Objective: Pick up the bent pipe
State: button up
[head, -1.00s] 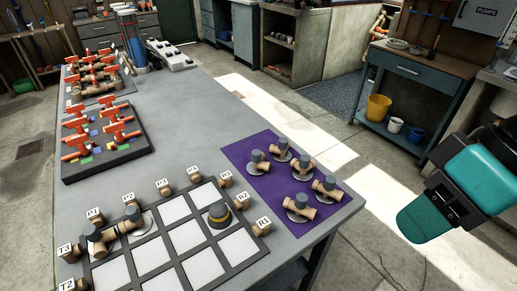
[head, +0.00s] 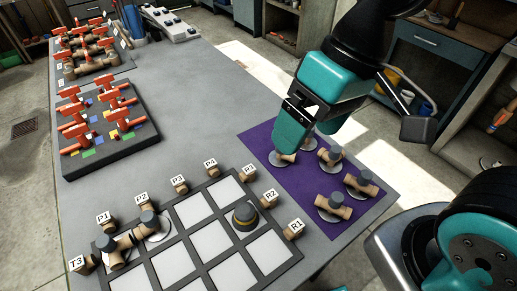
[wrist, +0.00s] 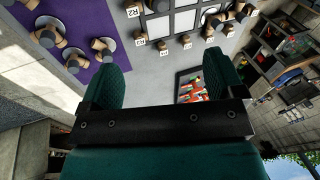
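Several short tan pipe pieces with grey ends stand on pale discs on a purple mat (head: 262,135). They include a far-left piece (head: 285,158), a far-right piece (head: 330,156), a right piece (head: 362,183) and a near piece (head: 335,205). I cannot tell which is the bent one. My teal gripper (head: 291,132) is above the mat's far part and overlaps the far-left piece in the head view. In the wrist view its two fingers (wrist: 160,76) are wide apart with nothing between them. Pipe pieces on the mat (wrist: 47,35) show at that view's upper left.
A dark-framed grid board (head: 187,232) with white cells lies at the front, ringed by labelled tan stubs. It bears joined pipes (head: 118,250) and a dark cap (head: 245,214). Red-handled valves (head: 110,100) stand at left. The grey table's middle (head: 190,110) is clear.

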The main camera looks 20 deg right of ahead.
jog(key=w+d+f+m+h+p, duration=0.1)
jog(key=w+d+f+m+h, duration=0.15)
jog(key=w+m, duration=0.55)
jog(key=w+d+f+m+h+p, duration=0.1)
jog(key=w+f+m, duration=0.3)
jog(key=w+m, duration=0.4)
jog(key=shift+m, duration=0.8)
notch_tip(320, 180, down, 12)
jog(key=shift+s+a+r+p, duration=0.1)
jog(key=shift+s+r+p, duration=0.1)
jog(key=shift+p, duration=0.2)
jog(key=shift+w+d+f+p, duration=0.1)
jog(key=shift+f+p, duration=0.15)
jog(key=shift+f, duration=0.75)
jog(key=shift+w+d+f+p, duration=0.15)
jog(key=shift+f+p, duration=0.05)
jog(key=shift+f, duration=0.85)
jog(key=shift+w+d+f+p, duration=0.1)
jog(key=shift+f+p, duration=0.15)
jog(key=shift+f, duration=0.75)
jog(key=c, duration=1.2)
